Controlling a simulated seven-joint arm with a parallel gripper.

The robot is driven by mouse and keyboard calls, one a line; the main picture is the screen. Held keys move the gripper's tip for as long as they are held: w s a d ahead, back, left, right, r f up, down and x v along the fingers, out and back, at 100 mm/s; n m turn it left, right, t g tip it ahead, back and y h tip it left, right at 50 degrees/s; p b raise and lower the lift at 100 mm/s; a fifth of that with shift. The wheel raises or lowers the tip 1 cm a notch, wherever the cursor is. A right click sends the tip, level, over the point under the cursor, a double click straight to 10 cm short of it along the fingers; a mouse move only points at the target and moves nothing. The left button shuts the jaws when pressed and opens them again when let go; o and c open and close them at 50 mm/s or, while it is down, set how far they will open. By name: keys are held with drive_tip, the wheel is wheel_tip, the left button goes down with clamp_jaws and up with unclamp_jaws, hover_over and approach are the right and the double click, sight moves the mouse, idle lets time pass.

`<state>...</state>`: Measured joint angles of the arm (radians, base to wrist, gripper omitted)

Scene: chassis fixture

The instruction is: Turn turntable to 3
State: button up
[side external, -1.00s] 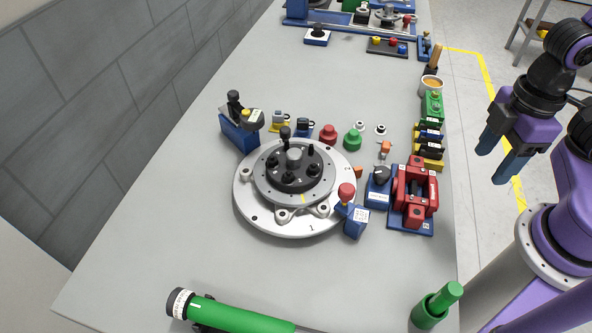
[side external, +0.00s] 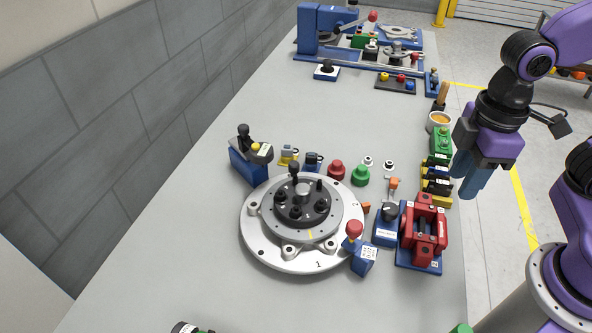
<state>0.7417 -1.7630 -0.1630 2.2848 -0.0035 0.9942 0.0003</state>
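The turntable (side external: 328,224) is a round grey disc with a dark hub, several black knobs and an upright black handle (side external: 294,172). It sits on a wider silver base ring (side external: 262,238) marked 1 at the front and 2 at the right. A yellow mark (side external: 310,234) on the disc's rim faces near the 1. No 3 is readable. A red-knobbed blue block (side external: 362,256) stands at the ring's front right. My gripper (side external: 466,184) is in the air at upper right, well away from the turntable. Its blue fingers look apart and empty, seen partly overlapping.
A red clamp on a blue plate (side external: 422,238) and a blue dial box (side external: 386,224) stand right of the turntable. Red (side external: 336,170) and green (side external: 360,175) knobs lie behind, and a black-handled blue fixture (side external: 248,160) at back left.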

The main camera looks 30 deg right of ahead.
drive_tip(key=w+a+r+m, duration=0.2)
drive_tip(key=w+a+r, duration=0.2)
drive_tip(key=w+a, duration=0.8)
drive_tip(key=m, duration=0.3)
approach(294, 163)
drive_tip(key=shift+h, duration=0.3)
wheel_tip(294, 163, down, 9)
drive_tip(key=shift+a+f, duration=0.15)
drive_tip(key=shift+f, duration=0.05)
clamp_jaws()
